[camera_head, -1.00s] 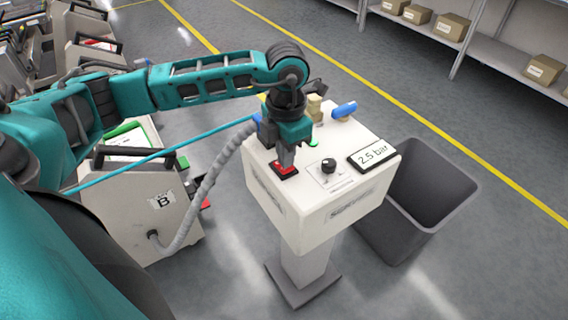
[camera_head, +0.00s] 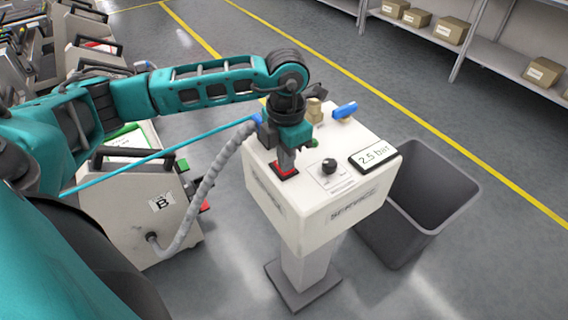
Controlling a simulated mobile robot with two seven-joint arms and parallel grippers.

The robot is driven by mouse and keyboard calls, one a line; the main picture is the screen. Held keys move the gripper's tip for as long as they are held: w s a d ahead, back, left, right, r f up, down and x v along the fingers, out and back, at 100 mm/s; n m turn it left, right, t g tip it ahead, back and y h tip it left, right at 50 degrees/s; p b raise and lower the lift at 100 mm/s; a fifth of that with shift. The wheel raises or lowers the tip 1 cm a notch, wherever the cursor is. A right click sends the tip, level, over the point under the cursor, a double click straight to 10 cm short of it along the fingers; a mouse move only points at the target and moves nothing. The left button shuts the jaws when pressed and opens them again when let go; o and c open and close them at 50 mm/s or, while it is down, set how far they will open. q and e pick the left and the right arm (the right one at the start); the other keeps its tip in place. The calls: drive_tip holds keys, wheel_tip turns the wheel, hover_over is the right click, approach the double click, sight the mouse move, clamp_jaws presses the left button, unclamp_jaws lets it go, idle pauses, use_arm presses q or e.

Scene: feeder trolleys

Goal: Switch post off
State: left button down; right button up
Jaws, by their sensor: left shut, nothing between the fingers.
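The white service post (camera_head: 300,226) stands in the middle on a grey foot. On its top are a red switch (camera_head: 284,174), a black knob (camera_head: 329,166), a "2.5 bar" display (camera_head: 373,154), a blue lever (camera_head: 345,110) and a brass fitting (camera_head: 314,112). My left gripper (camera_head: 286,164) is shut and empty, pointing down with its fingertips at the red switch, hiding part of it. I cannot tell whether it is pressed fully. My right gripper is not in view.
A dark open bin (camera_head: 432,200) stands right of the post. A feeder trolley marked B (camera_head: 158,215) stands at the left, with a grey hose and a blue hose near my arm. Shelves with boxes (camera_head: 453,27) are at the back right.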

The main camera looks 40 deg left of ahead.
use_arm(q)
drive_tip(key=shift+r+p, duration=2.45)
drive_tip(key=shift+r, duration=1)
drive_tip(key=shift+s, duration=0.1)
